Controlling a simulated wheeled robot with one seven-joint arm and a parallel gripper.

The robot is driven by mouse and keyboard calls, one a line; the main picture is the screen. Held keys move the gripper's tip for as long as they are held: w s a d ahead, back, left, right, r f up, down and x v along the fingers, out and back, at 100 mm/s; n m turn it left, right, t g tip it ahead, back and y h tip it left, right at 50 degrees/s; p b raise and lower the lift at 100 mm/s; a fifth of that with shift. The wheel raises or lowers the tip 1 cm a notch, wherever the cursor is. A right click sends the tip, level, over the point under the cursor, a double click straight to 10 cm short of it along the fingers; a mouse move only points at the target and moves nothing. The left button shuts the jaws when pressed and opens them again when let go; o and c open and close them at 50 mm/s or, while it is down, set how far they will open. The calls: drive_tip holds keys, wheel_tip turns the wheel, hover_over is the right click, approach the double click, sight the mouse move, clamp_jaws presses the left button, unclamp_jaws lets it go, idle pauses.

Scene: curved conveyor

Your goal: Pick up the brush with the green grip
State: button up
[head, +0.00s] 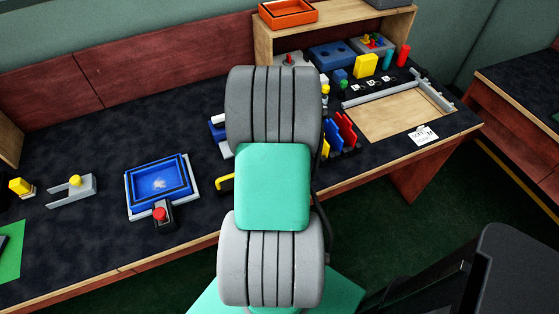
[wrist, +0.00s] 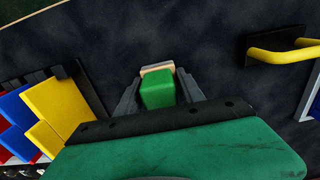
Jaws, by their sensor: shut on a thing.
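The brush shows in the wrist view as a green grip (wrist: 158,93) with a pale tan edge at its far end. My gripper (wrist: 158,88) is shut on the green grip, with one dark finger on each side of it. The dark work surface lies behind the brush; I cannot tell whether the brush touches it. In the head view my arm hides the gripper and the brush.
A rack of yellow, blue and red plates (wrist: 52,108) stands close on the left in the wrist view. A yellow handle (wrist: 283,52) is at the right. In the head view, a blue tray (head: 158,183) and a red button (head: 160,213) sit left of my arm.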

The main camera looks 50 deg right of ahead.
drive_tip(key=shift+c, duration=0.8)
drive_tip(key=shift+r, duration=0.2)
drive_tip(key=r, duration=0.3)
drive_tip(key=shift+a+r, duration=0.35)
drive_tip(key=shift+r, duration=0.05)
drive_tip(key=a+r+b, duration=0.1)
drive_tip(key=a+r, duration=0.8)
drive_tip(key=a, duration=0.4)
drive_tip(key=shift+s+a, duration=0.15)
drive_tip(key=shift+s, duration=0.1)
